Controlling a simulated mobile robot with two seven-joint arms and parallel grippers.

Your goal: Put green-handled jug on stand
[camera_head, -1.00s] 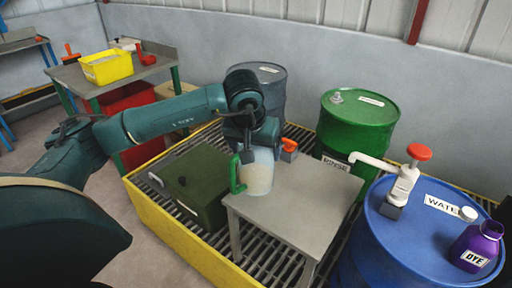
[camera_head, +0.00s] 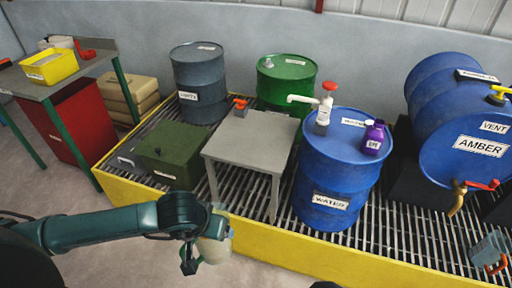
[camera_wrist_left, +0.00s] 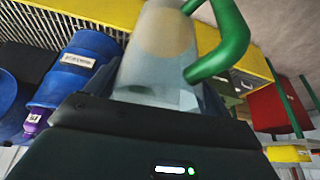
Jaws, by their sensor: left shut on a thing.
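The green-handled jug is pale and translucent. In the head view the jug (camera_head: 214,250) is low in the middle, in front of the yellow-edged grating. My left gripper (camera_head: 203,242) is shut on it. In the left wrist view the jug (camera_wrist_left: 160,55) lies between the fingers of my left gripper (camera_wrist_left: 158,92), with its green handle (camera_wrist_left: 232,40) to the right. My right gripper is not in view.
On the grating stand a green box (camera_head: 180,155), a blue water drum (camera_head: 332,180) with a pump and purple dye bottle (camera_head: 374,137), a green drum (camera_head: 287,80) and a grey drum (camera_head: 200,80). A red-orange-topped item (camera_head: 240,106) sits on the grey table's back corner; its front is clear.

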